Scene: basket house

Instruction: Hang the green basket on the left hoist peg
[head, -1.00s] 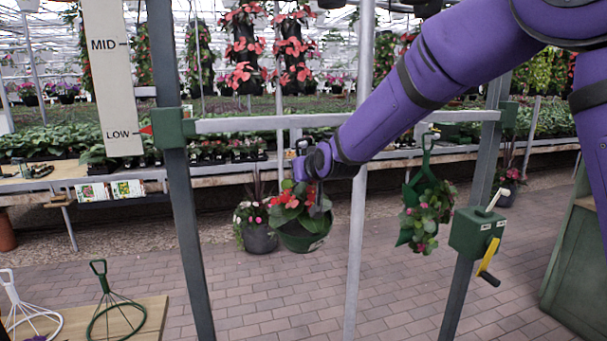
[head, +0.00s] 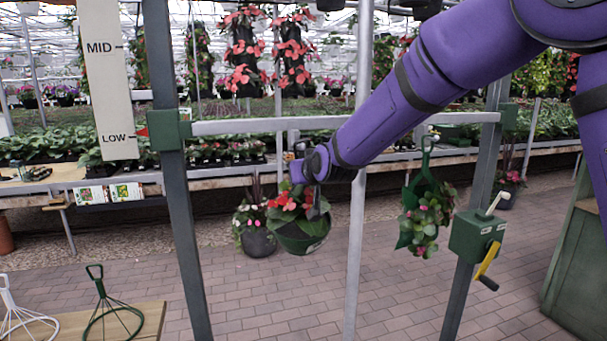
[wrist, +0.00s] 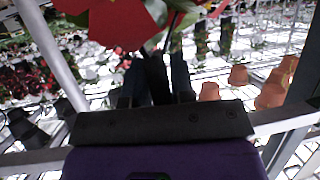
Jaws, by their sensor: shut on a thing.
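The green basket (head: 298,240), with red flowers and leaves, hangs below my gripper (head: 312,190), near the left part of the hoist bar (head: 250,126). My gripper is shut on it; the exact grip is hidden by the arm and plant. In the wrist view, my gripper's dark fingers (wrist: 155,80) stand below a red flower (wrist: 115,22) and green leaves. The left peg area is partly covered by my arm, and I cannot tell whether the basket's hanger touches the peg. Another green planter (head: 428,215) with pink flowers hangs at the bar's right side.
A crank box (head: 478,236) with a yellow handle is on the right post. A height board (head: 108,80) marked MID and LOW is at left. A low table (head: 150,318) holds green and white wire hangers. A grey pole (head: 357,220) stands just right of the basket.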

